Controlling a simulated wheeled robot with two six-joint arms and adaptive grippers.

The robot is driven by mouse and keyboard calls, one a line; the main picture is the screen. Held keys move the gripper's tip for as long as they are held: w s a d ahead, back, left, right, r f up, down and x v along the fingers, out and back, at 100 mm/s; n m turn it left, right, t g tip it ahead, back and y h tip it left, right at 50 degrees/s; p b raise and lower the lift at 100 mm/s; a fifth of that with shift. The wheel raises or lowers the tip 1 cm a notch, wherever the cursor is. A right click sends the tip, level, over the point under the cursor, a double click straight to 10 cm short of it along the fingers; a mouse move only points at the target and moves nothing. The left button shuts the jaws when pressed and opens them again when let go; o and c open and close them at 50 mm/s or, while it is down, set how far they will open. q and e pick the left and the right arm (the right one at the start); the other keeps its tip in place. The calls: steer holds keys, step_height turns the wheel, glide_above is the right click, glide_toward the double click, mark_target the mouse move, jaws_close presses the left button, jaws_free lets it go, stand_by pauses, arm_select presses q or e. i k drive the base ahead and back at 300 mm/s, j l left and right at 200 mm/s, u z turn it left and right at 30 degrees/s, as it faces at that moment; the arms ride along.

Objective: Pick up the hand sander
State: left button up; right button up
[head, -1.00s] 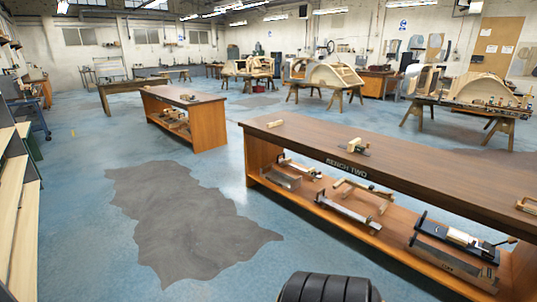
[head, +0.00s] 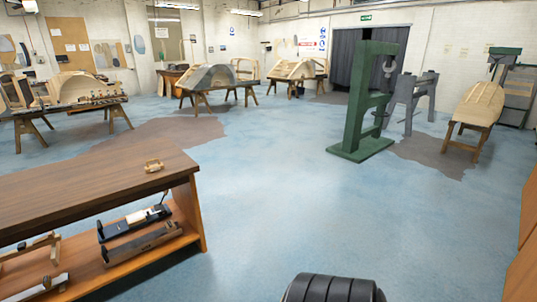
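A small light-wood tool (head: 154,166) lies on top of the dark wooden bench (head: 95,185), near its right end. It is small in the head view, and I cannot tell whether it is the hand sander. No other thing in view can be clearly made out as a hand sander. Neither of my grippers is in view.
The bench's lower shelf holds a black-and-silver plane-like tool (head: 135,222) and wooden clamps (head: 32,247). A green machine frame (head: 365,105) stands right of centre. Trestles with wooden bodyframes (head: 72,92) stand further back. The blue floor (head: 270,190) between is open.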

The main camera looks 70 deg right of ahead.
mark_target(154, 167)
steer(key=z, duration=1.2)
steer(key=i+j, duration=0.2)
steer(key=i, duration=0.35)
steer(key=i+j+z, duration=0.1)
steer(key=i+j, duration=0.15)
steer(key=i, duration=0.35)
steer(key=i+j+z, duration=0.1)
steer(key=i+j, duration=0.15)
steer(key=i, duration=0.3)
steer(key=i+j, duration=0.3)
steer(key=i, duration=0.25)
steer(key=i+j+z, duration=0.1)
steer(key=i+j, duration=0.2)
steer(key=i, duration=0.25)
steer(key=i+j, duration=0.35)
steer(key=i, duration=0.2)
steer(key=l+z, duration=0.05)
